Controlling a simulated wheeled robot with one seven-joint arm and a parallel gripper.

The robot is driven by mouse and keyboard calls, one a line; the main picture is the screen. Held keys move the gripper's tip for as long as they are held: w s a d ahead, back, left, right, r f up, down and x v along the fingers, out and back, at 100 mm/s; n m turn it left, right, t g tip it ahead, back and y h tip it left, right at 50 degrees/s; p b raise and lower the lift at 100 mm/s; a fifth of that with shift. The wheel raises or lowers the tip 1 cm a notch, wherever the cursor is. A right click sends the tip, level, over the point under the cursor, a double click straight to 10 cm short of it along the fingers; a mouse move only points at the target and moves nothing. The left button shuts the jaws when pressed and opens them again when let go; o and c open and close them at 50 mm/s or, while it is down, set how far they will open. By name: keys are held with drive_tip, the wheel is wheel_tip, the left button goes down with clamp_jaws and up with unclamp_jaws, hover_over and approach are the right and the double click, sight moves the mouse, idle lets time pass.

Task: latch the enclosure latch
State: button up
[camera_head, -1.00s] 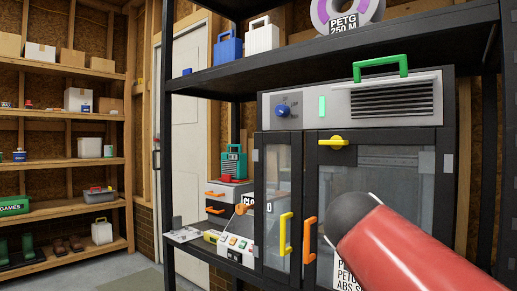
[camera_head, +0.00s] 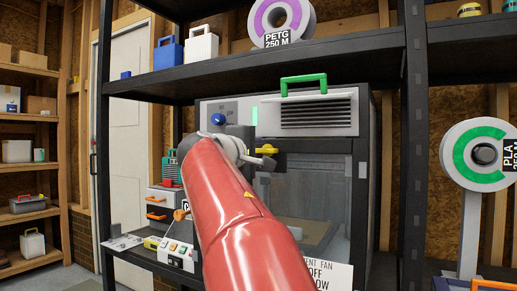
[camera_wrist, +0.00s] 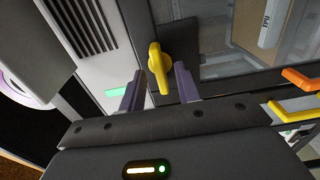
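The yellow enclosure latch (camera_head: 264,163) is at the upper left of the printer enclosure's right glass door (camera_head: 330,180). In the wrist view the latch (camera_wrist: 158,66) shows as a yellow knob with a short lever, lying across the seam beside the door glass. My gripper (camera_wrist: 158,88) is open, with one dark finger on each side of the lever. I cannot tell whether either finger touches it. In the head view my gripper (camera_head: 267,156) is at the latch, and my red forearm hides the left door and the door handles.
The black shelf post (camera_head: 415,170) stands right of the enclosure, with a spool (camera_head: 480,155) beyond it. A green handle (camera_head: 304,84) rises above the vent. In the wrist view, orange (camera_wrist: 300,79) and yellow (camera_wrist: 294,109) door handles are at right.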

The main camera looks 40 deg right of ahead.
drive_tip(key=shift+w+d, duration=0.25)
drive_tip(key=shift+d, duration=0.35)
clamp_jaws()
